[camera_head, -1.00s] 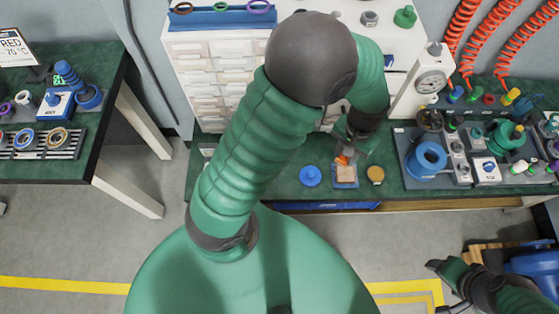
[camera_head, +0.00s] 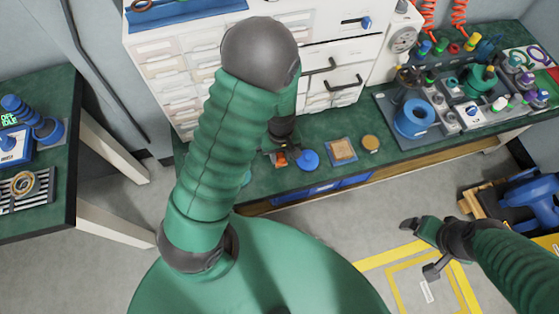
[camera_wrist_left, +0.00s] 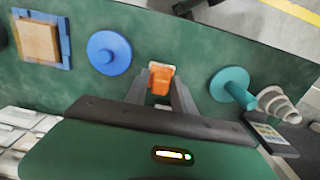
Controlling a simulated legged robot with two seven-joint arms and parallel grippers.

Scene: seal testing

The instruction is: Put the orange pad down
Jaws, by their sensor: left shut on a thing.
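The orange pad (camera_wrist_left: 160,80) is between the fingers of my left gripper (camera_wrist_left: 161,92) in the left wrist view. A small pale piece shows at its far edge. In the head view the orange pad (camera_head: 281,160) shows just below my left gripper (camera_head: 278,155), over the green bench top (camera_head: 335,125), left of a blue round knob (camera_head: 308,160). Whether the pad touches the bench is unclear. My right gripper (camera_head: 422,248) is open and empty, low at the right, in front of the bench.
A tan square block (camera_head: 342,149) on a blue base and a tan round piece (camera_head: 370,142) sit to the right. In the left wrist view, a teal knob (camera_wrist_left: 234,88) and stacked grey cones (camera_wrist_left: 279,103) stand on the other side. White drawers (camera_head: 180,90) rise behind.

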